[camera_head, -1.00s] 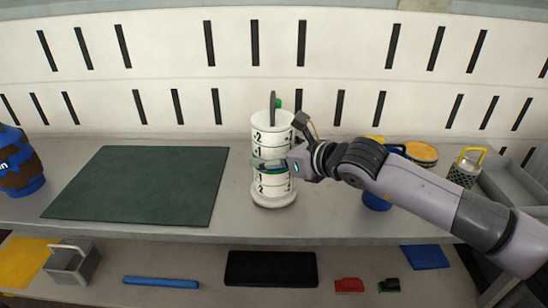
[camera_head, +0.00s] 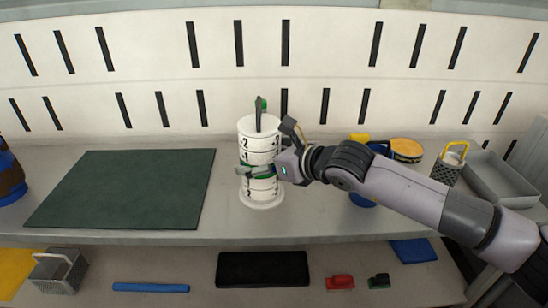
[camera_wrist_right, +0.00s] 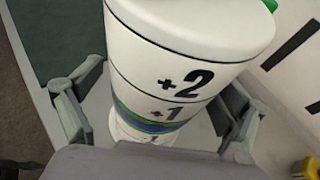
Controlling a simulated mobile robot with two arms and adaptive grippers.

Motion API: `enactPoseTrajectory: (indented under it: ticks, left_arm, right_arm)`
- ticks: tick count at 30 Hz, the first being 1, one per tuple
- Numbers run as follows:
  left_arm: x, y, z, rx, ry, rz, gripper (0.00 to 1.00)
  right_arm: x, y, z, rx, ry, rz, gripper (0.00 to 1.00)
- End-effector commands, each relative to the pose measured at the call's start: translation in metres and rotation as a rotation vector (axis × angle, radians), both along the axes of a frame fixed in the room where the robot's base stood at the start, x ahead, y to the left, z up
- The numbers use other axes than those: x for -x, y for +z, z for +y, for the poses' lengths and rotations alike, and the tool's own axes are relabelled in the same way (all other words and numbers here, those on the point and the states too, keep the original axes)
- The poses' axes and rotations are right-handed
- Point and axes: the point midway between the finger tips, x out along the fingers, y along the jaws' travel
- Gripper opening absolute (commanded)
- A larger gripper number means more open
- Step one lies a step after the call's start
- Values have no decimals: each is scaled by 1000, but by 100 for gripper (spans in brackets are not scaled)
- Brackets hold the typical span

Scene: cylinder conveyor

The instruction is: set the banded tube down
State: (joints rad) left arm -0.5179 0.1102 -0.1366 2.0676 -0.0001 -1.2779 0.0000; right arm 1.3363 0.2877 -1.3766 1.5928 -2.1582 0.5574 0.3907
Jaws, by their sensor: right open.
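The banded tube (camera_head: 260,140) is a white cylinder with black number marks and a green and blue band. It stands upright on its round base (camera_head: 262,201) on the grey bench. My right gripper (camera_head: 262,172) is around the tube at the height of its band, with its fingers open. In the right wrist view the tube (camera_wrist_right: 180,70) fills the middle between the two open fingers of the right gripper (camera_wrist_right: 155,120). The far side of the tube is hidden. My left gripper is not in view.
A dark green mat (camera_head: 120,190) lies left of the tube. A blue and brown barrel (camera_head: 10,178) stands at the left edge. Behind my right arm are an orange-topped tin (camera_head: 406,150), a perforated basket (camera_head: 449,165) and a grey tray (camera_head: 498,178). A lower shelf holds small items.

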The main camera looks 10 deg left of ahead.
Motion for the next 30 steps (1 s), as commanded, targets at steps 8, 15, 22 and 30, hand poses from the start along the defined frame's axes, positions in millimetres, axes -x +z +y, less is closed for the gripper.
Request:
enactPoseTrajectory:
  ticks: [8,15,22,30]
  left_arm:
    - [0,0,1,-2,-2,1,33]
    - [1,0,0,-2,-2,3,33]
    - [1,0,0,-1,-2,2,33]
    - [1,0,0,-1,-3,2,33]
  right_arm:
    - [23,20,-44,0,-2,0,93]
    - [43,37,-80,0,-2,-1,93]
    - [51,43,-93,0,-1,0,93]
    - [51,44,-93,0,0,0,93]
